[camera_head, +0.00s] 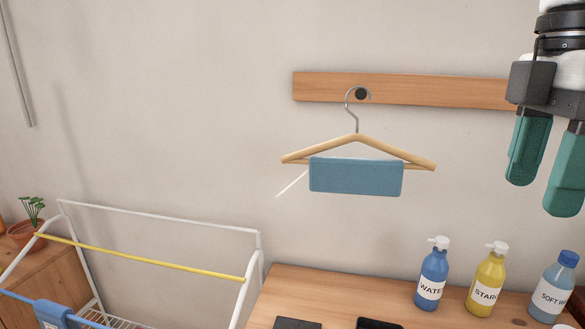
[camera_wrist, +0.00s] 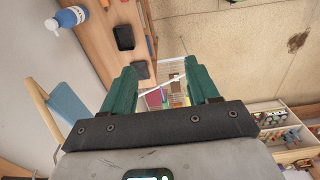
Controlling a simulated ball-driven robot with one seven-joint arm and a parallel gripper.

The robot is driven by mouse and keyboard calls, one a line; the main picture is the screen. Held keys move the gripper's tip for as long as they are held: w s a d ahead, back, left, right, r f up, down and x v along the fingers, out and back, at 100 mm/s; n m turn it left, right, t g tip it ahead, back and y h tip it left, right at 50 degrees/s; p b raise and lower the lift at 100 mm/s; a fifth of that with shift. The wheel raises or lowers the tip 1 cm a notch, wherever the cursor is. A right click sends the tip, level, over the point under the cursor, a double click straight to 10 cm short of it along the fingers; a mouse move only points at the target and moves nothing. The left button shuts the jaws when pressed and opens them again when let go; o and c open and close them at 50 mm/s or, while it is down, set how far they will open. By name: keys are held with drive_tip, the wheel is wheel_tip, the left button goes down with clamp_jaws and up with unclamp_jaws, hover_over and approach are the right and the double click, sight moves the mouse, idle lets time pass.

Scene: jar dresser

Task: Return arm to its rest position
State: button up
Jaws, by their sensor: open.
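My gripper (camera_head: 544,168) is at the upper right of the head view, its two green fingers spread apart and pointing down with nothing between them. It hangs in front of the wall, right of the hanger and above the bottles. In the wrist view my gripper (camera_wrist: 162,80) also shows with its fingers apart and no object held. A wooden hanger (camera_head: 357,140) hangs by its metal hook on a dark peg of the wall rail, with a folded blue cloth (camera_head: 355,177) over its bar. The blue cloth shows at the left of the wrist view (camera_wrist: 68,104).
A wooden rail (camera_head: 430,90) is fixed to the wall. A blue bottle (camera_head: 432,278), a yellow bottle (camera_head: 486,282) and a softener bottle (camera_head: 552,290) stand on the dresser (camera_head: 300,288). A white drying rack (camera_head: 165,216) stands left, beside a potted plant (camera_head: 27,230).

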drive_tip(key=w+a+f+m+t+y, duration=0.2)
drive_tip(key=w+a+f+t+y, duration=0.4)
drive_tip(key=w+f, duration=0.6)
wheel_tip(320, 180, down, 18)
drive_tip(key=s+a+m+y, duration=0.1)
drive_tip(key=a+m, duration=0.2)
drive_tip(key=m, duration=0.3)
drive_tip(key=s+d+f+m+g+h, duration=0.1)
drive_tip(key=s+f+m+h, duration=0.15)
drive_tip(key=s+f, duration=0.55)
drive_tip(key=s+d+f+m+g+h, duration=0.1)
drive_tip(key=s+d+f+m, duration=0.3)
drive_tip(key=f, duration=0.7)
drive_tip(key=s+d+f+g+h, duration=0.1)
drive_tip(key=s+f, duration=0.3)
drive_tip(key=s, duration=0.5)
drive_tip(key=s+d+f+g+h, duration=0.2)
drive_tip(key=s+d+f, duration=0.1)
drive_tip(key=s, duration=0.6)
drive_tip(key=shift+s+d+f+h, duration=0.25)
drive_tip(key=shift+d+f+h, duration=0.1)
drive_tip(key=shift+f, duration=0.05)
